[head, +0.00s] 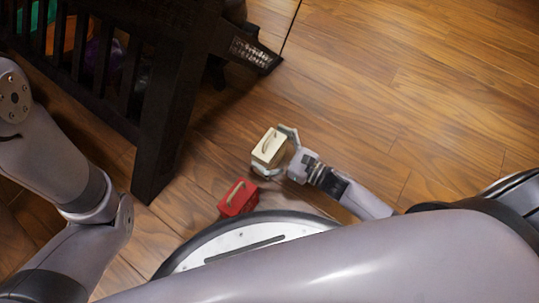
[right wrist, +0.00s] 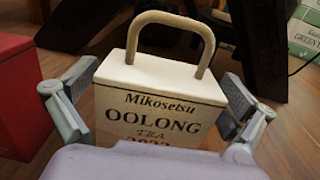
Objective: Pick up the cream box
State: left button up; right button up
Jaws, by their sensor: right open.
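The cream box (head: 268,149) stands on the wooden floor in the head view, with a handle on top. In the right wrist view the cream box (right wrist: 160,95) faces me, with lettering reading "Mikosetsu OOLONG TEA" and its lower part hidden by my gripper. My right gripper (head: 279,151) is open, its fingers on either side of the box. In the right wrist view the fingers of my right gripper (right wrist: 158,112) show left and right of it; I cannot tell whether they touch it. My left gripper is not in view.
A red box (head: 238,197) with a handle stands close by, nearer my base; it also shows at the left in the right wrist view (right wrist: 18,95). Dark slatted furniture (head: 160,110) stands at the upper left. A white and green box (right wrist: 304,30) is behind right. Floor to the right is clear.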

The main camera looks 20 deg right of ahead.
jog(key=c, duration=1.2)
jog(key=shift+r, duration=0.1)
